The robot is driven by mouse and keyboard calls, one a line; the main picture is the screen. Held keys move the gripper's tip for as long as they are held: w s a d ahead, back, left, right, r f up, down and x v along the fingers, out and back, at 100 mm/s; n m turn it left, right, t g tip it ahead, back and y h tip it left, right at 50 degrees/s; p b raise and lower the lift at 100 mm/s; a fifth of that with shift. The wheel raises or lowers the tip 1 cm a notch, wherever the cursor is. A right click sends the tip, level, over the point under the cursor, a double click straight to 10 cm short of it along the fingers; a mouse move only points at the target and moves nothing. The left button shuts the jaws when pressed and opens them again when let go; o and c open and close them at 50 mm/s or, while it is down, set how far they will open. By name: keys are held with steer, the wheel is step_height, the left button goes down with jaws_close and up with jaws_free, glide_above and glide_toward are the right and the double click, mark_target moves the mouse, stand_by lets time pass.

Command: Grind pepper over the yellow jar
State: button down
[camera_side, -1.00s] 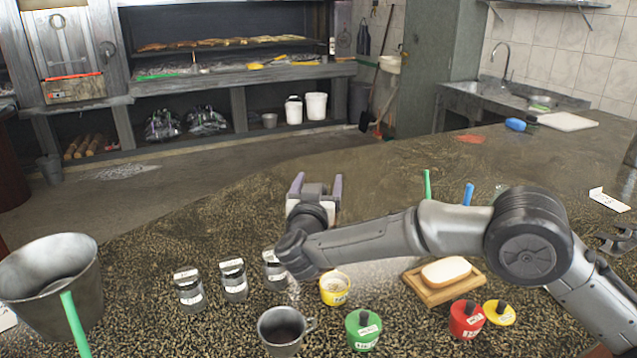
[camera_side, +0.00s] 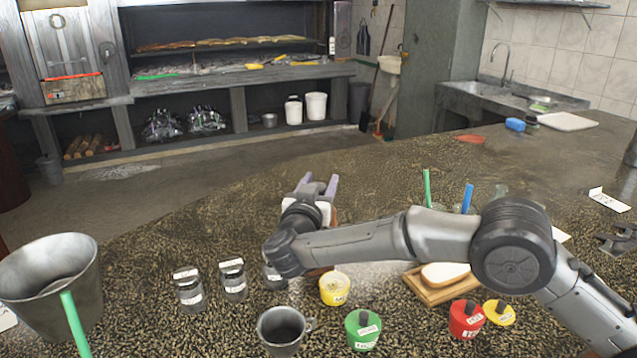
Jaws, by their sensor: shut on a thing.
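The yellow jar (camera_side: 335,289) stands upright and open on the speckled counter, with pale contents showing at its top. A yellow lid with a dark knob (camera_side: 499,313) lies to the right, beside the red jar (camera_side: 466,320). My gripper (camera_side: 318,184) is behind and above the yellow jar, its purple-grey fingers tilted up and away from the camera. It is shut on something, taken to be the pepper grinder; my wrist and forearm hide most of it. Only a brownish sliver shows beside my wrist, and I cannot tell its tilt.
Glass jars (camera_side: 233,281) stand left of the yellow jar, one partly behind my wrist. A metal mug (camera_side: 281,331) and a green jar (camera_side: 363,330) stand in front. A wooden board (camera_side: 424,291) with bread is at right, a large metal bucket (camera_side: 82,310) at left.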

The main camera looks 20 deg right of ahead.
steer(key=shift+s+d+r+m+g+h, duration=0.1)
steer(key=shift+s+d+m+g+h, duration=0.1)
steer(key=shift+m+g+h, duration=0.75)
steer(key=shift+s+d+m+g+h, duration=0.1)
steer(key=shift+s+m+g+h, duration=0.05)
steer(key=shift+m+g+h, duration=0.8)
steer(key=shift+c, duration=1.4)
jaws_free()
steer(key=shift+s, duration=0.1)
steer(key=v, duration=1.3)
steer(key=shift+a, duration=0.4)
